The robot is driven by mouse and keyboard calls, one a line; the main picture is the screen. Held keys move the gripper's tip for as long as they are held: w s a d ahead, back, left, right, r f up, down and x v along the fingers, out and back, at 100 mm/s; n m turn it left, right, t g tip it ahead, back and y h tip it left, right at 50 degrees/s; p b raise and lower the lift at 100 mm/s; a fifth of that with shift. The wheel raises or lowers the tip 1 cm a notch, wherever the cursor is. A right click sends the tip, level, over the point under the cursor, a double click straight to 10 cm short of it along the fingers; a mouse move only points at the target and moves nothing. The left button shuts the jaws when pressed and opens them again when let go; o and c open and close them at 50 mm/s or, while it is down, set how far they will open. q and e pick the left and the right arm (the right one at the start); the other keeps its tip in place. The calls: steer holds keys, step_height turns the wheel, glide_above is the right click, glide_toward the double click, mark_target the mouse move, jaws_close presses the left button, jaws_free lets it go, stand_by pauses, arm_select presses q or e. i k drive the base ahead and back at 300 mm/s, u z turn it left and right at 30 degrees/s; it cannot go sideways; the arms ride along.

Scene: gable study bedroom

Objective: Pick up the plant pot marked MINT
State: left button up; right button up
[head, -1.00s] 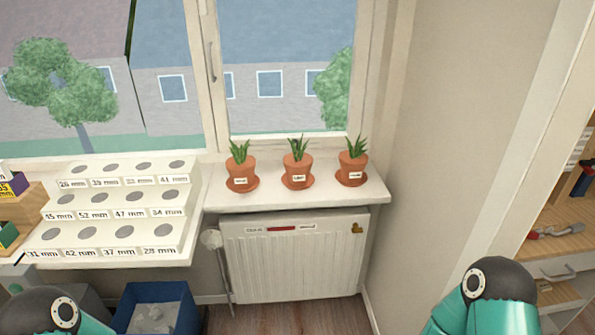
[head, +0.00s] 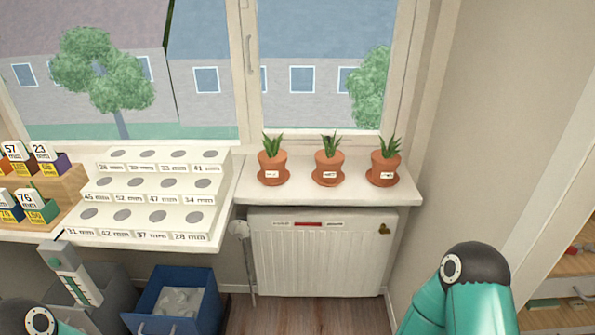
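Three terracotta pots with green plants stand in a row on saucers on the white windowsill: a left pot (head: 272,167), a middle pot (head: 328,168) and a right pot (head: 383,168). Each has a small white label, but the writing is too small to read, so I cannot tell which is marked MINT. Parts of my arms show at the bottom left and bottom right corners. Neither gripper is in view, and nothing of mine is near the pots.
A white radiator (head: 318,256) hangs below the windowsill (head: 334,193). Left of it are a stepped white rack (head: 100,209) with size labels, a wooden stand with boxes (head: 68,186) and a blue bin (head: 148,291). A wooden shelf (head: 565,285) is at the far right.

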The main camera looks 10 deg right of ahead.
mark_target(329, 167)
steer(key=z, duration=2.25)
steer(key=i, duration=0.1)
steer(key=u, duration=3.6)
steer(key=k, duration=1.1)
steer(key=z, duration=1.2)
steer(key=i, duration=1.75)
steer(key=u, duration=0.05)
